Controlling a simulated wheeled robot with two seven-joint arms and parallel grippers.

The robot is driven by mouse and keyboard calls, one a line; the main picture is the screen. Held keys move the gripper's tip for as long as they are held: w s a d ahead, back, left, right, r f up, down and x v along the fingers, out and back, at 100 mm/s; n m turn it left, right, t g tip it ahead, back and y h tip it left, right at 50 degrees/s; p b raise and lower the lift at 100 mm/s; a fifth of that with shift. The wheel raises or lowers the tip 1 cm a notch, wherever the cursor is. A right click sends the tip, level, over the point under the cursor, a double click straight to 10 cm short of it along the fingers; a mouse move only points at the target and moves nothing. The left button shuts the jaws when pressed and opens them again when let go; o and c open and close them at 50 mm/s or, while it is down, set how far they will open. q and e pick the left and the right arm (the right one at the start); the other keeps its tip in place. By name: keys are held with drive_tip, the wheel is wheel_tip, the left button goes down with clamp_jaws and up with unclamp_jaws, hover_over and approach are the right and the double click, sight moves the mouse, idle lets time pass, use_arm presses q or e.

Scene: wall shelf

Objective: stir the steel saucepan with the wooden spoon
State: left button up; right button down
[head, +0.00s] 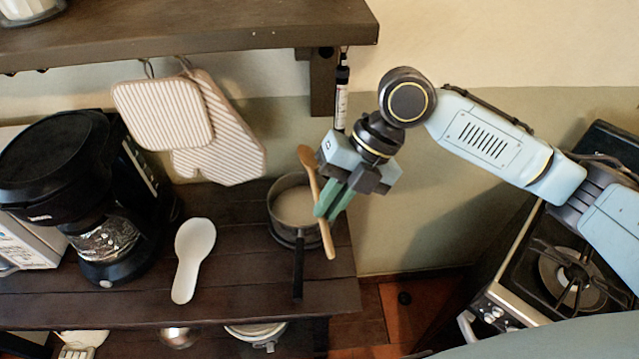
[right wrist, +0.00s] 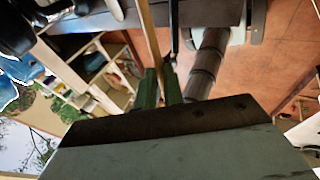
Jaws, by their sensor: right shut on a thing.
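The steel saucepan (head: 272,211) stands on the dark wooden shelf top near its right end, its handle pointing toward me. It holds a pale content. My right gripper (head: 328,213) is shut on the wooden spoon (head: 327,240) at the pan's right side. The spoon is tilted, with its wider end up and its thin end down to the right, in front of the pan's right rim in the head view. I cannot tell whether it touches the pan. In the right wrist view the spoon (right wrist: 148,40) runs up from between the green fingers (right wrist: 160,86). My left gripper is not in view.
A white spoon rest (head: 194,250) lies left of the pan, beside a black coffee maker (head: 60,190). Striped oven mitts (head: 215,150) hang from the upper shelf (head: 200,30). A stove (head: 550,270) stands at the right, beyond a floor gap.

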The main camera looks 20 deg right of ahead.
drive_tip(key=shift+s+d+f+n+t+h+b, duration=0.15)
drive_tip(key=shift+s+d+f+n+h+b, duration=0.15)
drive_tip(key=shift+s+f+n+h+b, duration=0.4)
drive_tip(key=shift+s+d+f+n+t+h+b, duration=0.1)
drive_tip(key=shift+s+d+f+n+h+b, duration=0.25)
drive_tip(key=shift+n+h+b, duration=0.55)
drive_tip(key=shift+s+d+f+n+t+h+b, duration=0.2)
drive_tip(key=shift+s+f+n+h+b, duration=0.25)
drive_tip(key=shift+f+n+h+b, duration=0.25)
